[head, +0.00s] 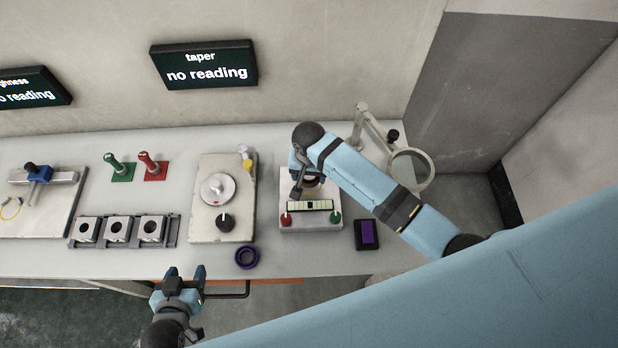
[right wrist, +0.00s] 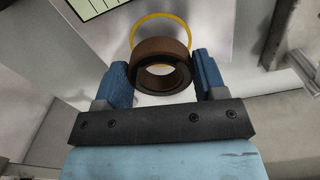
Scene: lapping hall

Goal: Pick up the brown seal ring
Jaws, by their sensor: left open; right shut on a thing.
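The brown seal ring (right wrist: 160,49) sits between the two blue fingers of my right gripper (right wrist: 163,72) in the right wrist view, and the gripper is shut on it. A yellow circle (right wrist: 150,17) on a white surface shows behind the ring; I cannot tell whether the ring touches that surface. In the head view my right gripper (head: 303,172) is over the white device (head: 297,222) with red and green knobs, and the arm hides most of the ring. My left gripper (head: 186,272) is open and empty at the table's front edge.
A purple ring (head: 237,258) lies near the front edge, right of my left gripper. A dark pad with a purple patch (head: 368,233) and a magnifier (head: 430,172) flank my right arm. A dial device (head: 203,226) stands left of the white device.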

